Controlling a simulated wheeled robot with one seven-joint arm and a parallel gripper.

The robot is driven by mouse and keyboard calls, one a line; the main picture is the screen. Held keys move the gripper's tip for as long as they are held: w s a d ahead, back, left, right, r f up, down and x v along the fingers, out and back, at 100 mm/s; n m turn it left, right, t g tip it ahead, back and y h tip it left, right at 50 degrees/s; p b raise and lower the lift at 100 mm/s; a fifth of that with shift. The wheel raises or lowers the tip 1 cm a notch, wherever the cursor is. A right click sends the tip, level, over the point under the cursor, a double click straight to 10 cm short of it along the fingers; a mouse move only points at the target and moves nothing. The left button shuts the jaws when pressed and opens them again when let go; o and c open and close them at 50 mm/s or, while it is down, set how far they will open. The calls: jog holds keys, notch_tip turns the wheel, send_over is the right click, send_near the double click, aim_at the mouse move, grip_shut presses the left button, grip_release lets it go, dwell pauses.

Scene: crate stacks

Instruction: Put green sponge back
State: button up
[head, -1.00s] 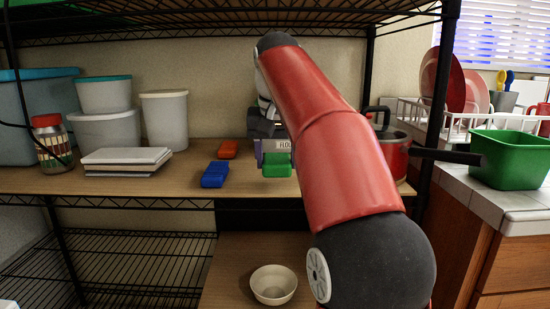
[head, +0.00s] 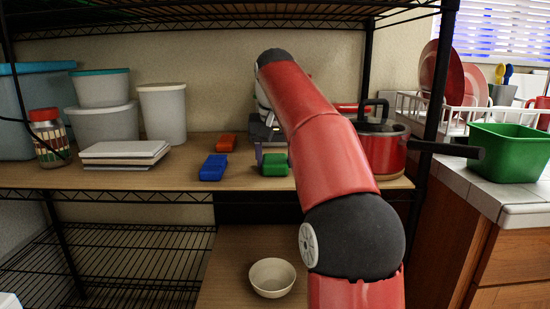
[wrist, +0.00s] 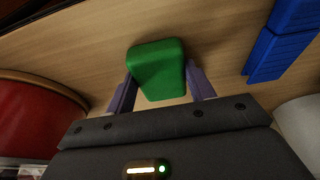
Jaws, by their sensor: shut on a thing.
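The green sponge (head: 275,165) is at the shelf board, right of the blue sponge. In the wrist view the green sponge (wrist: 157,69) sits between my two purple fingers. My gripper (wrist: 161,84) is shut on it. In the head view my gripper (head: 272,150) is partly hidden behind my red arm, with one finger showing at the sponge's left. The sponge is at or just above the board; I cannot tell whether it touches.
A blue sponge (head: 213,167) and an orange sponge (head: 226,143) lie to the left. A red pot (head: 383,155) stands to the right, its handle sticking out. A bowl (head: 272,278) is below. A black post (head: 437,90) stands at right.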

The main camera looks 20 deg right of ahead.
jog(key=o, duration=0.9)
